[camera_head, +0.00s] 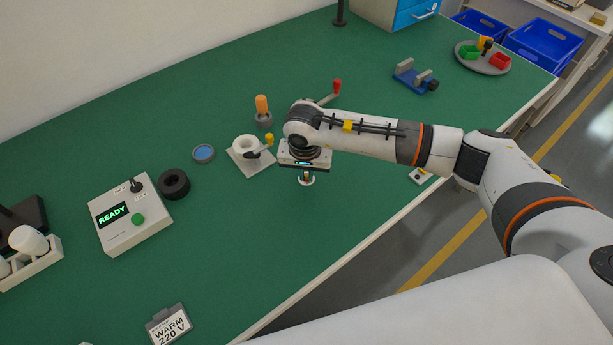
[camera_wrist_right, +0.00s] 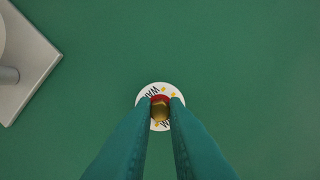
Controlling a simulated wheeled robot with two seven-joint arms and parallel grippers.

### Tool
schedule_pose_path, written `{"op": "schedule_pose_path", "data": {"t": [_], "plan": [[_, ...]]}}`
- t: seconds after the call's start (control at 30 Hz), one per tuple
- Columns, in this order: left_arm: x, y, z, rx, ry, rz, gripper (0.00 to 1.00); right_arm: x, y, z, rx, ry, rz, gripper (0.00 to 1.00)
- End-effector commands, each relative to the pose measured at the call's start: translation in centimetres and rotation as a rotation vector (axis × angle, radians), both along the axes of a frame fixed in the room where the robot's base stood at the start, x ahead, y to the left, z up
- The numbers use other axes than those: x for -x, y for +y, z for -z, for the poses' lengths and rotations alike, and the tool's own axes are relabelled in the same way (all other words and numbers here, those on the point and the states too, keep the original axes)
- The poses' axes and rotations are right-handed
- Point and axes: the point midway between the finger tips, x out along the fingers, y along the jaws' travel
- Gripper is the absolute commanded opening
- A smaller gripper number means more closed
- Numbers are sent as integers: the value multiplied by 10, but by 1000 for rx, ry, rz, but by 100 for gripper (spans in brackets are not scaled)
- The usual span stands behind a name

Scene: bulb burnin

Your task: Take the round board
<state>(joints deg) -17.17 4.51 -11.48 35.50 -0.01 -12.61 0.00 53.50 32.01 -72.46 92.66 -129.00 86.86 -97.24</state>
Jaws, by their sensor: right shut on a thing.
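A small white round board (camera_wrist_right: 143,101) with dark lettering and yellow marks lies below my right gripper (camera_wrist_right: 161,110) in the right wrist view. A brass knob with a red part stands at its middle. My right gripper is shut on this knob, one finger on each side. In the head view the round board (camera_head: 307,182) shows as a small white disc under the right gripper (camera_head: 307,173). I cannot tell whether it touches the green table. Part of its lettering is hidden by the fingers. My left gripper is not in view.
A READY box (camera_head: 130,217), a black ring (camera_head: 174,184) and a grey round tray (camera_head: 472,64) are farther off. The table's front edge is near.

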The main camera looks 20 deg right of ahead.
Motion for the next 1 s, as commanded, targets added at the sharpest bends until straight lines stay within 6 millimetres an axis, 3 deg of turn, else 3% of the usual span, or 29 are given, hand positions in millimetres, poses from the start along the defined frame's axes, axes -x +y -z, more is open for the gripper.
{"op": "schedule_pose_path", "data": {"t": [0.27,0.7,1.0], "plan": [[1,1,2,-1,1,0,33,0,0,-5,0,-1,0,0],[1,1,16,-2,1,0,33,-1,0,-83,0,-3,-1,0],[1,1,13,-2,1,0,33,0,0,-112,0,-1,0,0]]}}
